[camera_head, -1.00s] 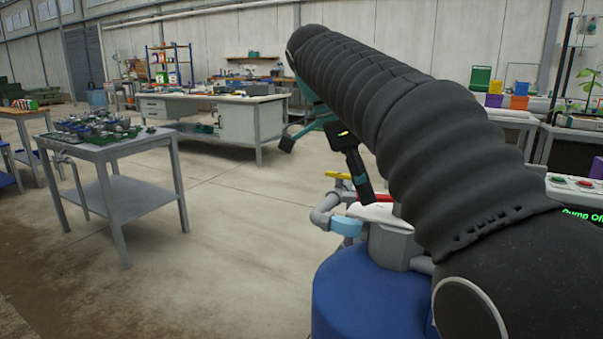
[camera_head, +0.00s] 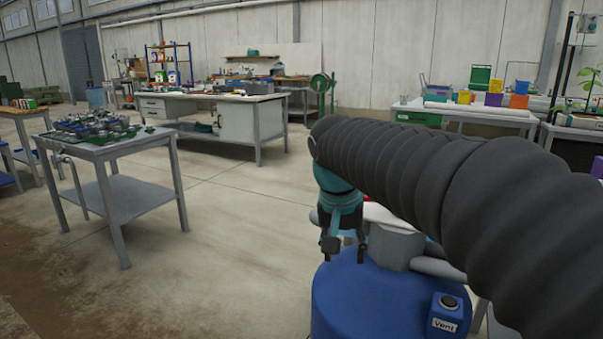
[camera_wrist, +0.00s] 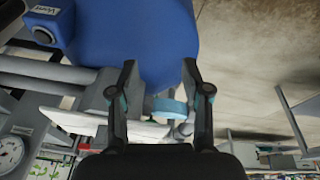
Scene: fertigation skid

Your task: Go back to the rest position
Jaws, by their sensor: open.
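My gripper (camera_head: 345,248) hangs from my dark, ribbed arm and points down near the top of a blue tank (camera_head: 362,305). Its fingers are apart. In the wrist view, my gripper (camera_wrist: 160,75) shows two separated black fingers with nothing held between them. The blue tank (camera_wrist: 145,35) lies beyond the fingertips there. A light-blue pipe fitting (camera_wrist: 168,106) shows between the fingers; I cannot tell its distance from them. My arm hides much of the skid in the head view.
Grey pipework (camera_wrist: 68,72) and a round gauge (camera_wrist: 10,152) show in the wrist view. A grey table with parts (camera_head: 110,150) stands left. Open floor (camera_head: 235,240) lies between it and the tank.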

